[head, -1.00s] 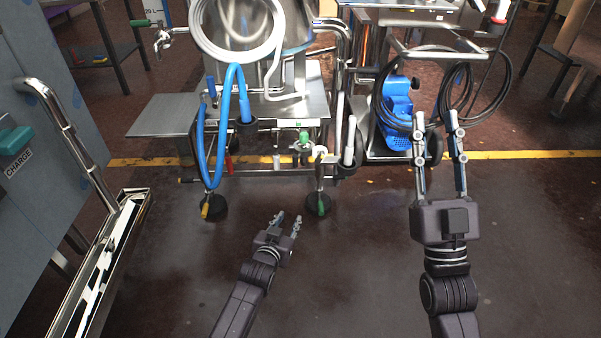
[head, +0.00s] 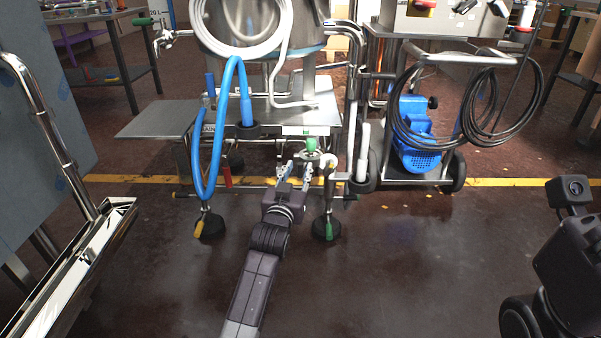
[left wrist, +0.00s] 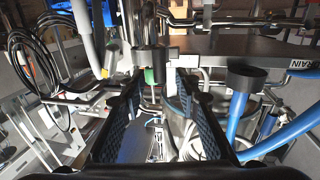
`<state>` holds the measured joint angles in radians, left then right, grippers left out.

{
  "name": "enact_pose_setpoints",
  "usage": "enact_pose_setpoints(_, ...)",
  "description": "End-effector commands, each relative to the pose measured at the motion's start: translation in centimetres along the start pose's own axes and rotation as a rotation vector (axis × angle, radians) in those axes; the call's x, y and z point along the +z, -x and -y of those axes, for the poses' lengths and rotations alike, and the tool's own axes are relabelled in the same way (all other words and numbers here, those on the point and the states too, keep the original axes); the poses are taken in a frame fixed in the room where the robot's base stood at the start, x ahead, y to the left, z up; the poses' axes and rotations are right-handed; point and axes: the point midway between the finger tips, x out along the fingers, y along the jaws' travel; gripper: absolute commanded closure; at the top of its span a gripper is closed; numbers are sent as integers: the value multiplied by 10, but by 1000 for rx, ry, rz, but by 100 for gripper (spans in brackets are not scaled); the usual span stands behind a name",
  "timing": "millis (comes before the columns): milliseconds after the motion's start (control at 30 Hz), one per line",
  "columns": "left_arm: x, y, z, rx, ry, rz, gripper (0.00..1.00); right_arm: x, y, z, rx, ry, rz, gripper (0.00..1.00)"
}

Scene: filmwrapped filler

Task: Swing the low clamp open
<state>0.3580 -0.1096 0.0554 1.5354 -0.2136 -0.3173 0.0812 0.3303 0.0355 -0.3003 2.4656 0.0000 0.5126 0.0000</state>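The low pipework hangs under the steel machine's lower shelf, with a green-handled fitting (head: 310,146) at its top. I cannot clearly make out the clamp itself among these metal parts. My left gripper (head: 289,170) is in front of this pipework, just left of the fitting. In the left wrist view its two padded fingers (left wrist: 155,110) are spread apart with nothing held. A steel fitting (left wrist: 148,56) and a green part (left wrist: 150,76) show beyond and between the fingers. My right arm is at the right edge of the head view; its fingers do not show.
A cart with a blue motor (head: 416,140) is at right. The floor in front is clear.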

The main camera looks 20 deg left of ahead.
Motion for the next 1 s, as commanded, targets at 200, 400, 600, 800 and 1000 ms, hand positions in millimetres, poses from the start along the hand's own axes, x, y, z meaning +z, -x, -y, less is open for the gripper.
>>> enact_pose_setpoints(200, 2, -23, 0, 0, -1, -1, 70, -11, -5, 4, -16, 6, -41, 70)
enact_pose_setpoints(400, 0, -28, 0, 0, -1, 0, 70, -13, -8, 5, -19, 7, -49, 70)
enact_pose_setpoints(600, 0, -28, 0, 0, 0, 0, 73, -12, -8, 5, -19, 7, -48, 70)
enact_pose_setpoints(800, 0, -28, 0, 0, 0, 0, 95, -12, -8, 5, -19, 7, -48, 70)
enact_pose_setpoints(1000, 0, -28, 0, 0, 0, 0, 100, -12, -8, 5, -19, 7, -48, 70)
